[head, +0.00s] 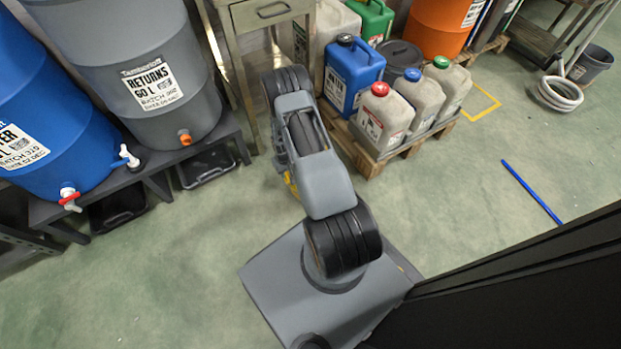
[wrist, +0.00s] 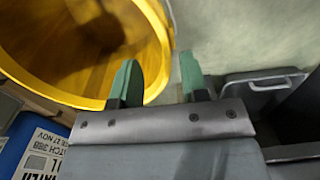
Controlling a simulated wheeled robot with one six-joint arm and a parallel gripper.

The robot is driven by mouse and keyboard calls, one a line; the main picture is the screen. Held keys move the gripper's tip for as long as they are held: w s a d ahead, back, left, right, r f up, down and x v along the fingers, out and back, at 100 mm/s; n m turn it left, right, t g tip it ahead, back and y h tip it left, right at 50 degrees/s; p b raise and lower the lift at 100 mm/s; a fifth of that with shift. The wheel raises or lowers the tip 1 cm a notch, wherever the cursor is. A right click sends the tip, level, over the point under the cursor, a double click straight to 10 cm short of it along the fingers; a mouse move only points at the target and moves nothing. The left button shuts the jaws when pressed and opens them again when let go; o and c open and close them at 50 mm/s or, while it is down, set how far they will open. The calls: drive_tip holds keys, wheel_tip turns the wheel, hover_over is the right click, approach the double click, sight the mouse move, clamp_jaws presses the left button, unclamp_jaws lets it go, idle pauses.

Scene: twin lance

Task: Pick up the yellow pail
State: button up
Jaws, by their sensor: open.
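The yellow pail (wrist: 75,98) fills the upper left of the wrist view. Its open mouth faces the camera and its inside is visible. My gripper (wrist: 159,70) is open, with two green fingertips apart. The left finger overlaps the pail's mouth, and the right finger is outside the rim over the floor. The rim's right side shows between the fingers. I cannot tell how deep the fingers reach or whether they touch it. In the head view my arm hides the gripper and most of the pail; only a yellow sliver (head: 291,185) shows beside the arm.
A pallet (head: 372,166) with several jugs, including a blue jug (head: 352,72), stands right of my arm. Grey (head: 135,60) and blue (head: 40,120) drums sit on a dark rack at left, with black trays (head: 207,166) below. A blue rod (head: 532,191) lies on open floor at right.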

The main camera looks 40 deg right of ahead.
sight(288, 178)
drive_tip(key=shift+a+f+b, duration=0.1)
drive_tip(key=shift+f+b, duration=1.5)
drive_tip(key=shift+f, duration=1.45)
clamp_jaws()
drive_tip(key=shift+r, duration=0.1)
